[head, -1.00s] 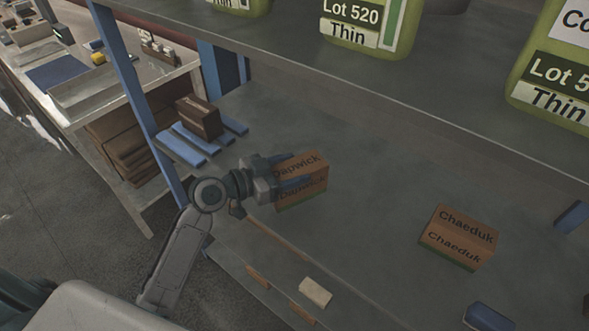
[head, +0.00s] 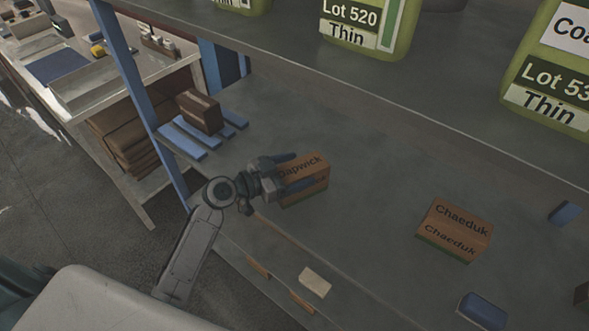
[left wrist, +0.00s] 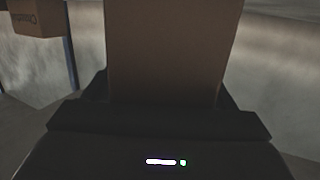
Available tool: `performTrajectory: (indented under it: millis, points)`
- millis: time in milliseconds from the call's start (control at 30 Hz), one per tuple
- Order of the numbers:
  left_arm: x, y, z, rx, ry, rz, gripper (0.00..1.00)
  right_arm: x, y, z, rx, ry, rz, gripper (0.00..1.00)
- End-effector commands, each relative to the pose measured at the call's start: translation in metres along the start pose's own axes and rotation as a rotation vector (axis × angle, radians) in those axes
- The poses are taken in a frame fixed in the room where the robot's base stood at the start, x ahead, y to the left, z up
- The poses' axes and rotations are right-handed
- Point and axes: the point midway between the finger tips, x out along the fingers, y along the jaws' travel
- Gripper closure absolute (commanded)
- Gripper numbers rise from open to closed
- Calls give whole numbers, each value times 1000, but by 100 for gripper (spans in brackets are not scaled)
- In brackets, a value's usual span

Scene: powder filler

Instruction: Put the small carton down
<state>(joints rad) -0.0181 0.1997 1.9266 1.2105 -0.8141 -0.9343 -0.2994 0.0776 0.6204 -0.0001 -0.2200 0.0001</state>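The small carton (head: 317,170) is brown with "Dapwick" on it and a green band at its base. It stands upright on the grey shelf (head: 370,200), left of the Chaeduk carton (head: 455,228). My left gripper (head: 303,173) is at its left end, with its fingers spread along its two sides. The fingers look open, with little clearance. In the left wrist view the small carton (left wrist: 170,50) fills the middle between the fingers, and its far end is out of frame. My right gripper is not in view.
Lime containers (head: 365,27) stand on the upper shelf, whose edge overhangs the far side. A dark brown box (head: 200,111) and blue strips (head: 183,137) lie at the left by a blue post (head: 128,75). Bare shelf lies between the two cartons.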

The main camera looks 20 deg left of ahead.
Motion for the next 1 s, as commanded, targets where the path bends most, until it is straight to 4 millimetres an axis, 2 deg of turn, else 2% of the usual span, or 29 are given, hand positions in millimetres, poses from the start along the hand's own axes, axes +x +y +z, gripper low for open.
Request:
performTrajectory:
  millis: [400, 1000]
  points:
    - [-3, 0, -2, 1, -1, -1, 19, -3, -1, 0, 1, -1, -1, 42]
    - [-88, 0, 1, 5, -5, 1, 19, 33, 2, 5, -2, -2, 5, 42]
